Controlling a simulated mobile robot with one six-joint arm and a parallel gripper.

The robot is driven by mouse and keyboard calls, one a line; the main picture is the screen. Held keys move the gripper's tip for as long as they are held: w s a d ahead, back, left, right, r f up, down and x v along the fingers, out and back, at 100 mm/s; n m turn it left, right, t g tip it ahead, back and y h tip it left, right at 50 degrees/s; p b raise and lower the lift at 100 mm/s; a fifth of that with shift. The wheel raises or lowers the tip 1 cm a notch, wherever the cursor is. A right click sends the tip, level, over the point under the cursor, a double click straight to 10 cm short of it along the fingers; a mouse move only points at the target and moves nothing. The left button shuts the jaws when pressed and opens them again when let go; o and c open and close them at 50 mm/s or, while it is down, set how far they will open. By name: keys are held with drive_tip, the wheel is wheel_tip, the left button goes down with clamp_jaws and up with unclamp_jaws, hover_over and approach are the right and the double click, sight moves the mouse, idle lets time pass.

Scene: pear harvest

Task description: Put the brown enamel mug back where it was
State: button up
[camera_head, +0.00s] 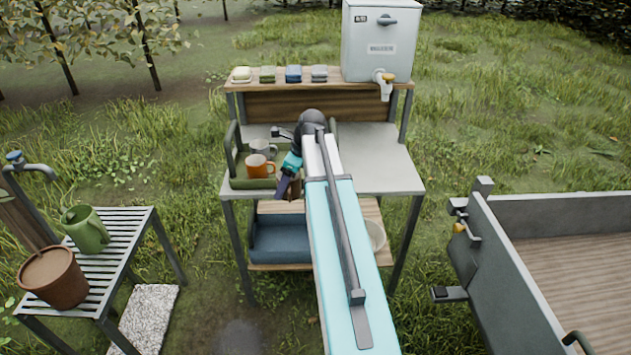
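My gripper (284,186) points down over the front edge of the table, at the right end of a green tray (240,183). A small dark brown shape, which looks like the brown enamel mug (295,188), shows right beside the fingers. It is mostly hidden by my gripper and arm, so I cannot tell whether the fingers hold it. An orange mug (259,167) and a grey mug (264,148) stand in the tray, left of my gripper. The finger opening is too small to make out.
A white water dispenser (367,50) and several small blocks (293,74) stand on the upper shelf. A blue bin (279,240) and a pale bowl (376,233) are on the lower shelf. The tabletop (377,160) right of my arm is clear. A slatted bench (118,244) stands left.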

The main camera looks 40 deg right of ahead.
drive_tip(key=w+a+r+n+g+y, duration=0.1)
drive_tip(key=w+a+n, duration=0.15)
drive_tip(key=a, duration=0.65)
drive_tip(key=w+a+n+g, duration=0.15)
drive_tip(key=a+n, duration=0.25)
drive_tip(key=a, duration=0.4)
drive_tip(key=s+a+r+n+g, duration=0.1)
drive_tip(key=s+a+n+g, duration=0.1)
drive_tip(key=a+n, duration=0.3)
drive_tip(key=s+a+r+n+g, duration=0.1)
drive_tip(key=s+a+n+g, duration=0.1)
drive_tip(key=a+n, duration=0.4)
drive_tip(key=shift+r+n, duration=0.25)
drive_tip(key=shift+n, duration=0.4)
drive_tip(key=shift+s, duration=0.1)
